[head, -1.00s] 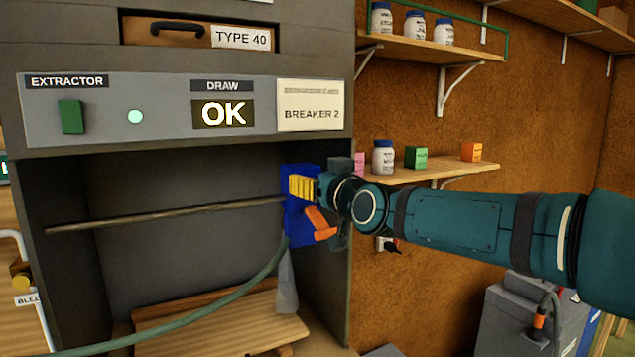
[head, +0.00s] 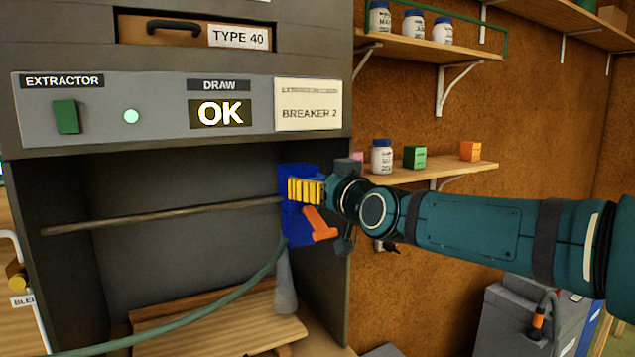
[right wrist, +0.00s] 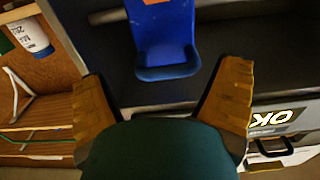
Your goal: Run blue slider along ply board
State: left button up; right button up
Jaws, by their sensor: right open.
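The blue slider (head: 294,228) hangs at the right end of a thin rod inside the hood, with an orange lever (head: 320,224) at its lower right. A green hose runs down and left from near it. My right gripper (head: 305,191), with yellow pads, is in front of the slider in the head view. In the right wrist view its fingers are spread wide, with the blue slider (right wrist: 165,38) beyond and between them, not gripped. Whether a pad touches it, I cannot tell. The ply board (head: 225,327) lies on the hood floor below. My left gripper is not in view.
The thin rod (head: 160,217) crosses the hood opening. The hood's right wall (head: 340,250) is close to my right gripper. Shelves with jars (head: 382,157) are behind the arm.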

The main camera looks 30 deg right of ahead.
jog(key=s, duration=1)
jog(key=shift+s+d, duration=0.15)
jog(key=shift+s, duration=0.05)
jog(key=w+a+f+g+y, duration=0.1)
jog(key=w+a+f+g, duration=0.15)
jog(key=f, duration=0.85)
jog(key=w+a+f+g, duration=0.2)
jog(key=a+f+g, duration=0.15)
jog(key=f, duration=0.85)
jog(key=w+a+f+g+y, duration=0.1)
jog(key=w+a+f+g, duration=0.2)
jog(key=f, duration=0.8)
jog(key=s+a+f+g, duration=0.2)
jog(key=s+f, duration=0.4)
jog(key=f, duration=0.3)
jog(key=s+a+f+m+g, duration=0.1)
jog(key=s+a+f+g, duration=0.2)
jog(key=s+f, duration=0.4)
jog(key=s+a+f+m+g+y, duration=0.1)
jog(key=s+a+f, duration=0.4)
jog(key=f, duration=0.7)
jog(key=shift+s+f+g, duration=0.25)
jog(key=shift+s+g, duration=0.45)
jog(key=shift+s, duration=0.05)
